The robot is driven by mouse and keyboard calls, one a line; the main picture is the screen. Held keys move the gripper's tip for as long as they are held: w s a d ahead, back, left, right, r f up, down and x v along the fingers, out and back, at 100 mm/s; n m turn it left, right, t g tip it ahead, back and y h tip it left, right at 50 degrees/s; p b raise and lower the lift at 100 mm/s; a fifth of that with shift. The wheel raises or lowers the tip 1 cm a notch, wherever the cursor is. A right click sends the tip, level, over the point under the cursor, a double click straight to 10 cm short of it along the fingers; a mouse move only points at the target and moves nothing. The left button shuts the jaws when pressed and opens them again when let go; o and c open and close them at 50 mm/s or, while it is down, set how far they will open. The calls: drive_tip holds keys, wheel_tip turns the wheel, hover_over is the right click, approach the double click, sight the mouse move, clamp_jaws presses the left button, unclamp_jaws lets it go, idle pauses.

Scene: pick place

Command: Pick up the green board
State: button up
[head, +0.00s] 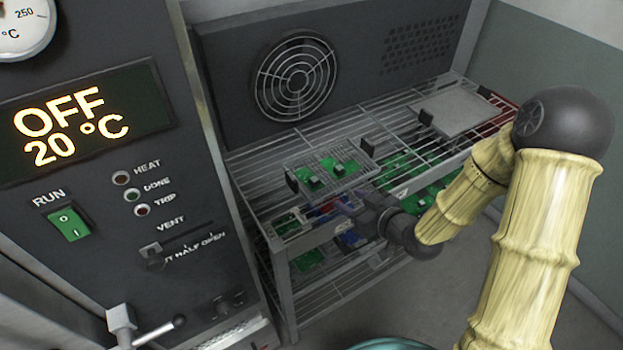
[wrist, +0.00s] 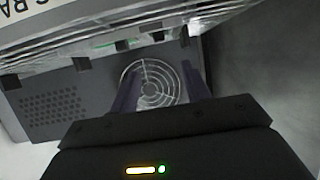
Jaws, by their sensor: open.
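Several green boards are in the head view, and I cannot tell which one the task means. Green boards (head: 338,165) lie in a small wire tray (head: 290,165) on the rack's top wire shelf. More green (head: 430,185) shows through the wires below, to the right, and another board (head: 308,258) is on a lower level at left. My gripper (head: 348,203) is at the rack's front edge, just below and in front of the tray. In the wrist view my gripper (wrist: 160,85) has its two purple fingers apart, with nothing visible between them. A little green (wrist: 108,44) shows above them.
A wire rack (head: 280,255) stands against a dark panel with a round fan grille (head: 297,76). A grey plate (head: 460,112) lies on the top shelf at right. A control cabinet (head: 110,200) reading OFF, 20 °C, stands at left. Open floor (head: 400,315) shows at front.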

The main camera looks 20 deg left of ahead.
drive_tip(key=p, duration=0.2)
approach(317, 182)
drive_tip(key=x, duration=0.3)
drive_tip(key=shift+w+a, duration=0.1)
drive_tip(key=shift+w, duration=0.05)
drive_tip(key=shift+p+x, duration=1.05)
drive_tip(key=shift+x, duration=1.65)
drive_tip(key=shift+f, duration=0.1)
clamp_jaws()
